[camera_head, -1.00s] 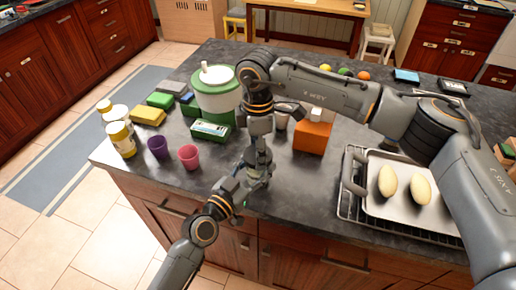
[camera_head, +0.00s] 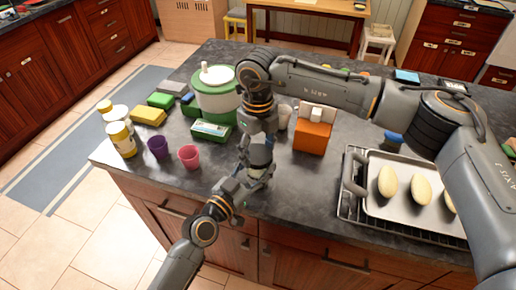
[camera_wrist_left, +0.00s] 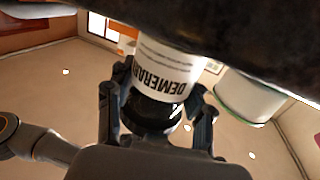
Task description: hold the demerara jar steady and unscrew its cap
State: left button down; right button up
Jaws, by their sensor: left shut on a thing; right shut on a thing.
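The demerara jar (camera_head: 261,156) is a pale jar at the front of the counter, partly covered by my grippers. The left wrist view shows its white label lettered DEMERARA (camera_wrist_left: 170,72), upside down in that picture. The jar's black cap (camera_wrist_left: 152,112) shows at its end away from the counter. My left gripper (camera_head: 254,179) comes from the front, its fingers (camera_wrist_left: 158,100) on either side of the jar, shut on it. My right gripper (camera_head: 259,141) comes from above and is shut at the jar's cap end; its exact contact is hidden.
A pink cup (camera_head: 189,157) and a purple cup (camera_head: 157,147) stand to the left. A green-and-white canister (camera_head: 217,100) stands behind. An orange box (camera_head: 313,136) and a tray with loaves (camera_head: 380,208) are to the right. Bare counter lies around the jar.

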jog(key=n, duration=0.6)
jog(key=shift+n, duration=0.4)
jog(key=n, duration=0.4)
jog(key=shift+s, duration=0.1)
jog(key=n, duration=1)
jog(key=shift+n, duration=0.3)
jog(key=n, duration=0.7)
jog(key=shift+r, duration=0.15)
jog(key=shift+r, duration=1)
